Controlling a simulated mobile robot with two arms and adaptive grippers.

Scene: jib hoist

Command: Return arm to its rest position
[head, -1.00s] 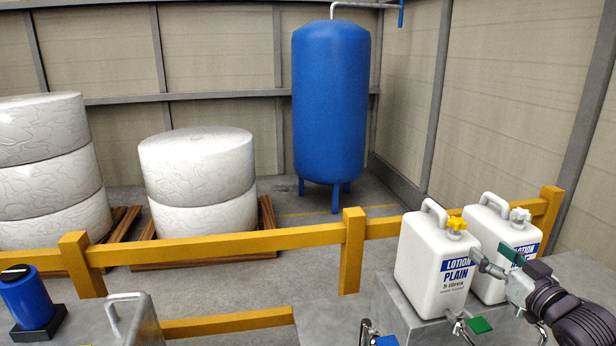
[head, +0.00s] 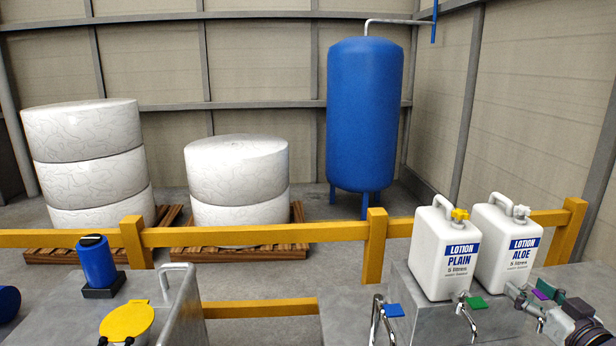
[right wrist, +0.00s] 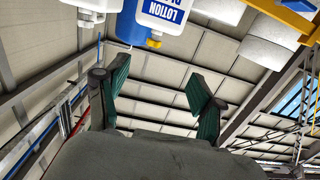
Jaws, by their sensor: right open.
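My right gripper (head: 530,297) is at the lower right of the head view, low in front of the right-hand jug. In the right wrist view its two green-padded fingers (right wrist: 158,88) stand wide apart with nothing between them. The white LOTION PLAIN jug (head: 444,254) with a yellow cap stands upright on a grey block. The white LOTION ALOE jug (head: 506,246) stands beside it, its label in clear view. The wrist view shows the plain jug upside down (right wrist: 170,14) at its top edge. Most of my right arm is out of the head view. My left gripper is not in view.
A yellow rail (head: 270,233) runs behind the metal counters. A blue tank (head: 364,115) stands behind the rail.

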